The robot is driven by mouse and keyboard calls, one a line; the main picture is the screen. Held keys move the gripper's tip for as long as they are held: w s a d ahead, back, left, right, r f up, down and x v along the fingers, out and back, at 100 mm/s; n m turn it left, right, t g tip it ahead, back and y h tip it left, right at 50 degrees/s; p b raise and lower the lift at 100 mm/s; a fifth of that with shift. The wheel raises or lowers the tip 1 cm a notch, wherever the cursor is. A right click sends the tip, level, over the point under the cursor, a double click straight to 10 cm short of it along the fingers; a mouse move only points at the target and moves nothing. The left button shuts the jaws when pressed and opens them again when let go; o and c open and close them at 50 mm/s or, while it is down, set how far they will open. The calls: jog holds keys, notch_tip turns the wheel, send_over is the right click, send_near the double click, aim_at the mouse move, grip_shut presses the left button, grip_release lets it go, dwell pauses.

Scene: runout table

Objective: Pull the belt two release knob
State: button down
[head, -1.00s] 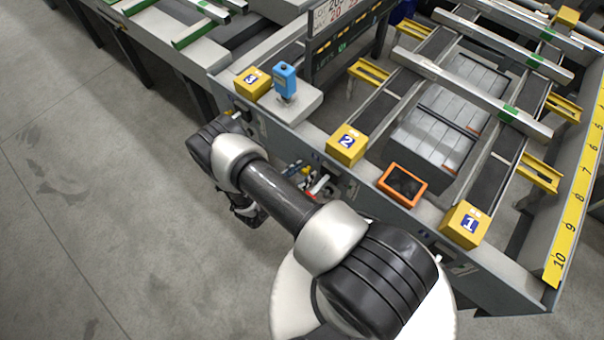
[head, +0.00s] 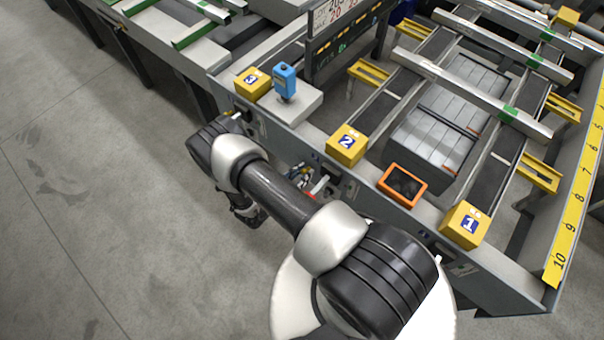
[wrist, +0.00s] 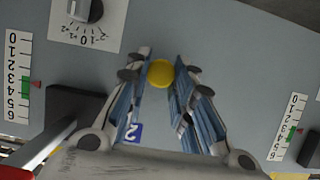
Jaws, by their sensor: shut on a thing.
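In the wrist view, the yellow round knob (wrist: 160,74) stands out from the grey panel (wrist: 225,50). My gripper (wrist: 162,68) is shut on it, one blue-lined finger on each side. A blue tag with a white 2 (wrist: 133,131) shows between the fingers, below the knob in the picture. The yellow block marked 2 (head: 347,144) sits on top of the table's front rail.
A dial (wrist: 88,10) and a scale with a red pointer (wrist: 19,80) are left of the gripper; another scale (wrist: 288,128) is at right. In the head view, blocks 3 (head: 253,83) and 1 (head: 466,225) and an orange-framed screen (head: 402,186) line the rail. The floor at left is clear.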

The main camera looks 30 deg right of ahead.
jog(key=shift+s+a+b, duration=0.35)
jog(key=shift+a+b, duration=0.05)
jog(key=shift+a, duration=0.5)
jog(key=c, duration=1.3)
grip_release()
jog(key=shift+c, duration=0.2)
jog(key=v, duration=1.2)
